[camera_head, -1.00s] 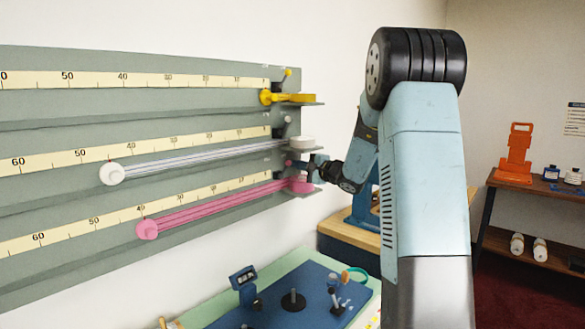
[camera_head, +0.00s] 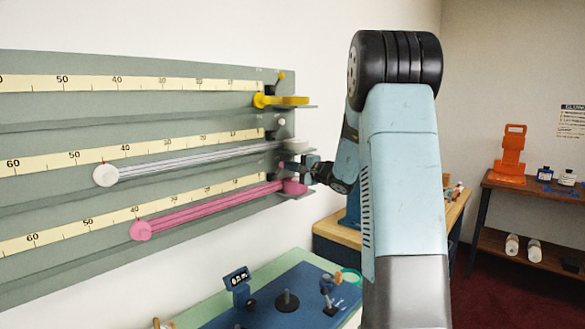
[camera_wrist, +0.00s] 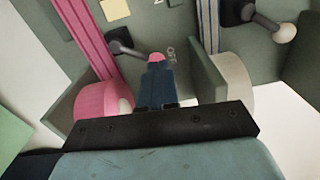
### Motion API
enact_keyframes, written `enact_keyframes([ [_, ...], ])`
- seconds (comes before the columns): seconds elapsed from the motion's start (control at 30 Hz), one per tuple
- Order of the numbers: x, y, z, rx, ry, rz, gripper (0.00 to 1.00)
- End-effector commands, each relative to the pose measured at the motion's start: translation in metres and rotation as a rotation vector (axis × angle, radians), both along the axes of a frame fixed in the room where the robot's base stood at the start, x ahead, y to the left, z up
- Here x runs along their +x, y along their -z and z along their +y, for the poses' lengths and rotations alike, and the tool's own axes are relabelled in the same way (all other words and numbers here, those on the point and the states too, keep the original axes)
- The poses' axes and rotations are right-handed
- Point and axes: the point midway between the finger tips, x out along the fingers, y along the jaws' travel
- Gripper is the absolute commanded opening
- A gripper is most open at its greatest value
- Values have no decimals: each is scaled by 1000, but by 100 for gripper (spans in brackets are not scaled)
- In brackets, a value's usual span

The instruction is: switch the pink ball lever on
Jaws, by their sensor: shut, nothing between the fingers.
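The pink ball lever shows in the wrist view as a pink ball (camera_wrist: 155,57) on a dark stalk slanting from a black mount. My gripper (camera_wrist: 156,72) is shut, its blue fingertips right at the ball and partly covering it; I cannot tell whether they touch. In the head view my gripper (camera_head: 297,167) reaches leftward to the right end of the board's lowest row, and the small pink ball (camera_head: 281,165) is just left of it. Faint lettering beside the ball is not readable.
The white ball lever (camera_wrist: 285,32) is on the neighbouring row. A pink spool (camera_wrist: 98,103) and a white spool (camera_wrist: 234,82) flank my fingers, with grey shelf plates beside them. The grey-green board (camera_head: 130,238) carries a yellow lever above. A blue bench plate (camera_head: 262,303) lies below.

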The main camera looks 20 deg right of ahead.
Motion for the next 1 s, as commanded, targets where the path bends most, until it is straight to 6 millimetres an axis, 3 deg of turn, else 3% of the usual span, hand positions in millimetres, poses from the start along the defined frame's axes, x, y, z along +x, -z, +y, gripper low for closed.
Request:
enact_keyframes([
  [0.8,0,0,-1,0,1,-1,0],
  [1.0,-3,4,-14,0,1,0,0],
])
